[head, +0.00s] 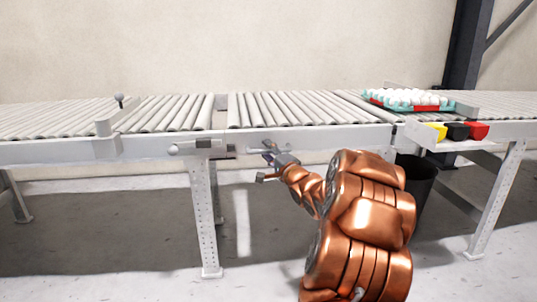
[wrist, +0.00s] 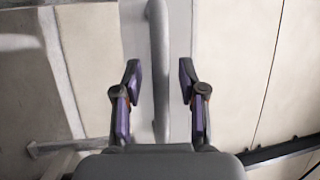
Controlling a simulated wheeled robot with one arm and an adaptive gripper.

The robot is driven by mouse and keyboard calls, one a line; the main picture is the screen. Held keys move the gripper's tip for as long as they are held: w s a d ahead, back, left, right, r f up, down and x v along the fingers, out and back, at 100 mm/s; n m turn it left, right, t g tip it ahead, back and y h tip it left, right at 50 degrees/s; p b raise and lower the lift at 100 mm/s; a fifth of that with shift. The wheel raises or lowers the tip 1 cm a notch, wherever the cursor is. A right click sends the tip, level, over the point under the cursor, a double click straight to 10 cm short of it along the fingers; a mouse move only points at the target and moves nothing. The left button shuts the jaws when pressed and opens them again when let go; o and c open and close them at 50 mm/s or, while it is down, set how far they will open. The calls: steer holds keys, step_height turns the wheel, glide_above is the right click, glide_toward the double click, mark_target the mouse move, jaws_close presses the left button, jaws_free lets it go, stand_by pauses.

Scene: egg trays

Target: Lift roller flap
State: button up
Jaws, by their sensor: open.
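The conveyor's roller flap (head: 275,109) lies level in line with the other rollers, just right of a narrow gap in the roller bed. In the wrist view, a grey rounded bar (wrist: 158,60) runs lengthwise between the two open fingers of my gripper (wrist: 159,75). Space shows on both sides of it, so the fingers do not grip it.
A teal tray (head: 376,102) of white eggs sits on the rollers at the right. Yellow, black and red blocks (head: 457,131) are on the front ledge. A dark bin (head: 418,180) stands below. A conveyor leg (head: 206,220) stands left of my gripper.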

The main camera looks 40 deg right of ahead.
steer(key=shift+c, duration=0.2)
jaws_close()
stand_by(0.6)
